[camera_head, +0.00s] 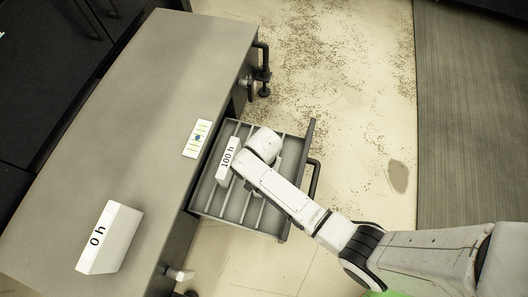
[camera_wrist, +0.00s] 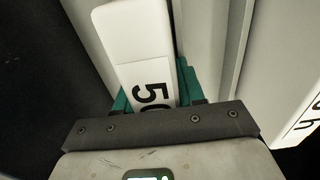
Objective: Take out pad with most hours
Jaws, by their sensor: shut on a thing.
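In the wrist view, a white pad (camera_wrist: 140,45) with black "50" stands between the teal fingers of my gripper (camera_wrist: 154,95). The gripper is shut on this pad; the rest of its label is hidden. In the head view, a white pad marked "100 h" (camera_head: 228,160) sits in the open drawer (camera_head: 240,205), just left of my wrist. My wrist is over the drawer and hides the fingers and the held pad there. A pad with part of an "h" label (camera_wrist: 302,115) shows at the right of the wrist view.
The drawer has several slots with thin dividers. A white block marked "0 h" (camera_head: 108,238) lies on the grey tabletop (camera_head: 150,100). A small white card with coloured marks (camera_head: 197,138) lies near the table edge. The floor beyond the drawer is clear.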

